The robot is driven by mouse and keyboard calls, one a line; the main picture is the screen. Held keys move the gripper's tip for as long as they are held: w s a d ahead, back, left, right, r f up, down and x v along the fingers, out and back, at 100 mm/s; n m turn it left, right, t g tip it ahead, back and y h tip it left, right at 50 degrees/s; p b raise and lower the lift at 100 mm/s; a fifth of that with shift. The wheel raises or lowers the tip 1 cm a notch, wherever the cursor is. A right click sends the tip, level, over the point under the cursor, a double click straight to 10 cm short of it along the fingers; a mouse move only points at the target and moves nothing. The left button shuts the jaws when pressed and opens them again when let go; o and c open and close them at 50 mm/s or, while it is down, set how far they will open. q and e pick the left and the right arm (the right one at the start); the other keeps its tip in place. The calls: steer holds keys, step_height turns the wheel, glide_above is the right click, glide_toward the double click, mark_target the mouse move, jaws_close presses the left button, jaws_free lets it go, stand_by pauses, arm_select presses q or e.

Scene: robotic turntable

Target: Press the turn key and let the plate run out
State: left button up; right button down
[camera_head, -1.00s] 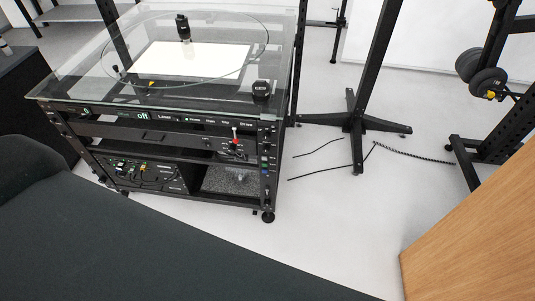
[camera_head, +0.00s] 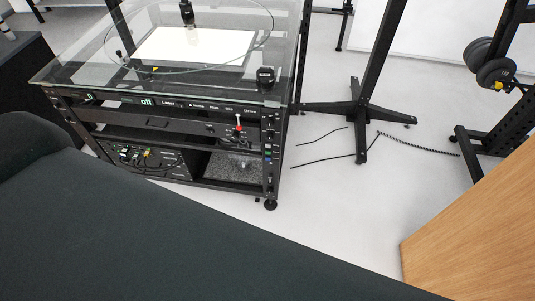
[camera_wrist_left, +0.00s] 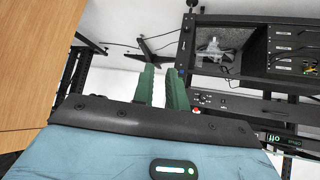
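The turntable rack (camera_head: 190,185) stands at the upper left in the head view. Its glass top (camera_head: 75,70) carries a large thin ring (camera_head: 272,35) and a white plate (camera_head: 228,43). The front strip (camera_head: 187,104) shows a lit "off" and small labels; I cannot make out which one is the turn key. My left gripper (camera_wrist_left: 162,78) shows only in the left wrist view. Its green fingers stand a little apart with nothing visible between them. The rack, upside down, lies beyond them to the right, with its lit "off" display (camera_wrist_left: 281,139). My right gripper is in neither view.
A wooden panel (camera_head: 480,220) fills the lower right. A black stand (camera_head: 360,115) and a weight rack (camera_head: 490,145) stand right of the turntable rack. Cables (camera_head: 320,162) lie on the floor. The pale floor (camera_head: 345,210) before the rack is otherwise open.

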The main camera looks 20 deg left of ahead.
arm_select(q)
jaws_close()
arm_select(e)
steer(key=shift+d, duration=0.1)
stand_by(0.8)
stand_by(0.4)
